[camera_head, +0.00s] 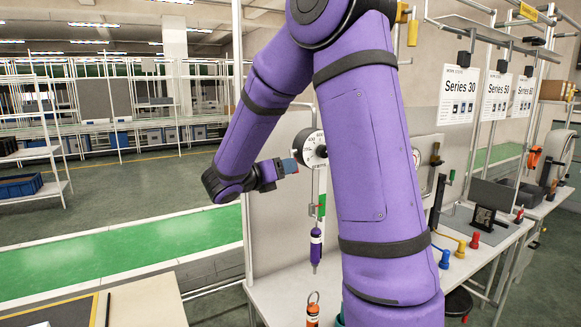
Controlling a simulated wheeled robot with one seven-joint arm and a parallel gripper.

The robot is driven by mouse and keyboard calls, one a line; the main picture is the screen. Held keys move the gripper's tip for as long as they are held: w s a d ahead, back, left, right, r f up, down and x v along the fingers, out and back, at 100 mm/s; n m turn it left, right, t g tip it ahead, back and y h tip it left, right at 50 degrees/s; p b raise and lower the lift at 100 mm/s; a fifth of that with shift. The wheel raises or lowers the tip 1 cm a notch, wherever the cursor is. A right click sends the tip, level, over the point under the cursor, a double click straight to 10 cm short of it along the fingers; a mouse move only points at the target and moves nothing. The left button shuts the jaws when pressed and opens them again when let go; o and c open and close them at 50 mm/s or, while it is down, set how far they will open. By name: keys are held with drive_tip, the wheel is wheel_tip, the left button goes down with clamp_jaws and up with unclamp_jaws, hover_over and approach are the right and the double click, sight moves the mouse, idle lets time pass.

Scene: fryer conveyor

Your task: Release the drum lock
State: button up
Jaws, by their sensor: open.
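A round drum (315,149) with a white marked face and dark rim hangs in the middle of the view, partly hidden behind my arm. No separate lock can be made out on it. My gripper (291,166) is at the drum's left side, very close to its rim. Its fingers are small and side-on here, with a blue patch at the tip. It is open, and I cannot tell whether it touches the drum. A purple hand tool (316,246) hangs upright below the drum, under a green and red piece (321,206).
A white bench (275,297) stands below, with an orange tool (313,312) at its front. At right, another bench carries blue, yellow and red fittings (459,247). Series signs (459,94) hang above.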

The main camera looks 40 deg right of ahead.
drive_tip(key=shift+s+d, duration=0.1)
drive_tip(key=shift+d, duration=1.3)
clamp_jaws()
drive_tip(key=shift+w+d+f+m+h, duration=0.1)
drive_tip(key=shift+w+m+h, duration=0.1)
drive_tip(key=shift+m, duration=0.5)
drive_tip(key=shift+w+f+m+h, duration=0.1)
drive_tip(key=shift+w+m, duration=0.1)
drive_tip(key=shift+m, duration=0.5)
unclamp_jaws()
drive_tip(key=a, duration=1)
drive_tip(key=shift+w+a+f, duration=0.25)
drive_tip(key=shift+a, duration=0.15)
